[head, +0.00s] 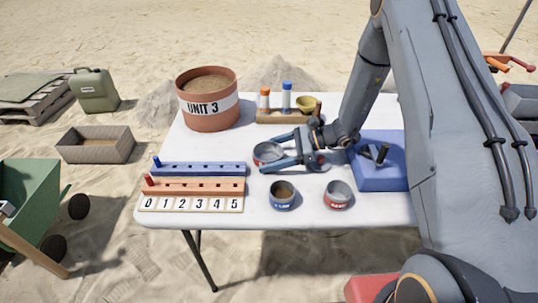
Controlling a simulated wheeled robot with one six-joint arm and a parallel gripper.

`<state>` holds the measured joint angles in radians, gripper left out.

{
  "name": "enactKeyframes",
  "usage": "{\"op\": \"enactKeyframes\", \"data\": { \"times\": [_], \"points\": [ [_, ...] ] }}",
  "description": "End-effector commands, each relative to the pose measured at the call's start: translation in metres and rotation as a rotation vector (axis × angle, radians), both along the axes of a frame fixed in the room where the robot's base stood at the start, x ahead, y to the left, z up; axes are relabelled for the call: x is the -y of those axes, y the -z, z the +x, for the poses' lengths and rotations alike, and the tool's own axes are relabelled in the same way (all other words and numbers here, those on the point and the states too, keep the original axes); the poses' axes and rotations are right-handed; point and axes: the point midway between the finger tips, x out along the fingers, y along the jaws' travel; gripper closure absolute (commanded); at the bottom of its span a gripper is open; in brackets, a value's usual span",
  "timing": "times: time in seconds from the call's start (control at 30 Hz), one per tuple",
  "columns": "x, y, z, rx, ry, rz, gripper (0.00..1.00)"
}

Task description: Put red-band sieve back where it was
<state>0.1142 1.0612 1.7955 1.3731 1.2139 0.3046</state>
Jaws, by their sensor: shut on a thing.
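The red-band sieve (267,155) is a small round grey metal pan with a reddish band low on its side. My gripper (268,150) reaches in from the right, its two fingers on either side of the sieve and shut on it. The sieve is over the middle of the white table. I cannot tell whether it touches the tabletop.
A blue-labelled cup (283,202) with brown contents and a red-labelled cup (338,202) stand in front. Peg rails (200,186) and number tiles are left.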

Motion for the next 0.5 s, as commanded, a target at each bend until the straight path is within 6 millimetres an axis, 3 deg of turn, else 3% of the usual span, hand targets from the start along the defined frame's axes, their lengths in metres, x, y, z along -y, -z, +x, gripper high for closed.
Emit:
{"op": "enactKeyframes", "data": {
  "times": [0.2, 0.23, 0.3, 0.33, 0.5],
  "points": [
    [0.0, 0.0038, 0.0, -0.001, 0.0, 0.0, 0.5],
    [0.0, 0.0041, -0.0001, -0.001, 0.0, 0.0, 0.2],
    [0.0, 0.0034, -0.0002, -0.001, 0.0, 0.0, 0.09],
    [0.0, 0.0033, -0.0002, -0.001, 0.0, 0.0, 0.04],
    [-0.0001, 0.0032, -0.0002, -0.001, 0.0, 0.0, 0.03]
  ]
}}
